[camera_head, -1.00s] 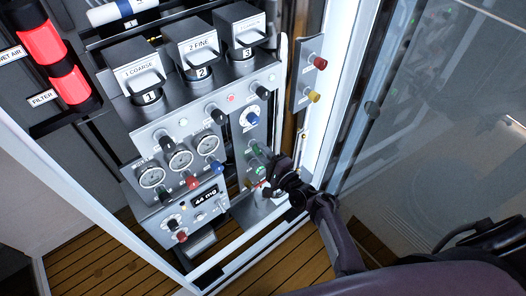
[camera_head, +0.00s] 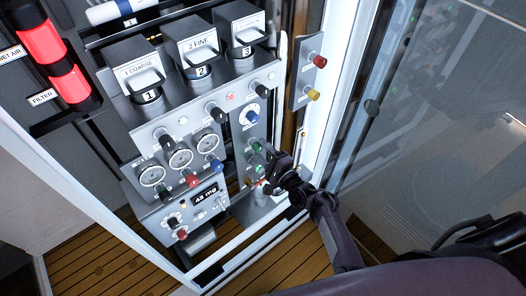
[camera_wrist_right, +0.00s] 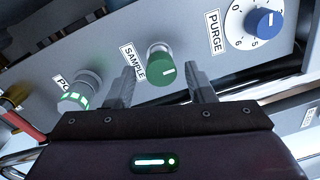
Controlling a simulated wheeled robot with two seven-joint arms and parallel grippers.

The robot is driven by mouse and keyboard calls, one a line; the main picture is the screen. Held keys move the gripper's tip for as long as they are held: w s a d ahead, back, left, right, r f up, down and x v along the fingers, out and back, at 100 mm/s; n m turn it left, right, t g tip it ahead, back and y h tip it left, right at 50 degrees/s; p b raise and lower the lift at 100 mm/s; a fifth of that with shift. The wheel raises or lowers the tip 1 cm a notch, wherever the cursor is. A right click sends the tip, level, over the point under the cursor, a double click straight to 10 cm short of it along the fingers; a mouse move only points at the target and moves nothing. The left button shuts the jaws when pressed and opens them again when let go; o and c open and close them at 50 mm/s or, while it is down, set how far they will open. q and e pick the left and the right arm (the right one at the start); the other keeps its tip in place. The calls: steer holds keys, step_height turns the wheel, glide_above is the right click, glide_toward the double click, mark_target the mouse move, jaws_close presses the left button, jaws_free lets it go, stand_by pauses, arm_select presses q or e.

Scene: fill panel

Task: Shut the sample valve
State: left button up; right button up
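The sample valve is a green knob (camera_wrist_right: 161,68) beside a SAMPLE label in the right wrist view. It also shows in the head view as the upper green knob (camera_head: 256,146) on the narrow grey panel. My right gripper (camera_wrist_right: 163,82) is open, with one finger on each side of the knob in the picture. I see gaps between fingers and knob and cannot tell how deep the fingers reach. In the head view my right gripper (camera_head: 268,160) is close to the panel. My left gripper is not in view.
The PURGE dial (camera_wrist_right: 263,22) with a blue knob is to the right of the sample knob. Gauges (camera_head: 181,160) and a small display (camera_head: 206,197) are on the left. A white cabinet frame stands close to the right arm.

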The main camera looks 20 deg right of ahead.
steer(key=v, duration=0.7)
steer(key=shift+s+b, duration=0.4)
steer(key=shift+f, duration=0.1)
steer(key=s+a+f+n+g+h+b, duration=0.1)
steer(key=s+a+f+n+g, duration=0.3)
steer(key=f, duration=0.6)
steer(key=s+d+f+n+g+b, duration=0.1)
steer(key=s+f+n+g+b, duration=0.15)
steer(key=s+f, duration=0.6)
steer(key=s+a+f+n+g+h+b, duration=0.1)
steer(key=s+a+f+n+g, duration=0.2)
steer(key=f, duration=0.8)
steer(key=s+d+f+n+g+h, duration=0.1)
steer(key=s+d+f+n+g, duration=0.1)
steer(key=s, duration=0.6)
steer(key=s+d+f+n+g+h+b, duration=0.1)
steer(key=s+d+f+n+g, duration=0.1)
steer(key=s+f+n, duration=0.3)
steer(key=s+d+f+n+g+h+b, duration=0.1)
steer(key=s+d+f+n+g+h, duration=0.1)
steer(key=s+f, duration=0.5)
steer(key=s+d+n+g, duration=0.1)
steer(key=s+d, duration=0.1)
steer(key=s, duration=0.3)
steer(key=shift+s+d, duration=0.25)
steer(key=shift+w, duration=0.1)
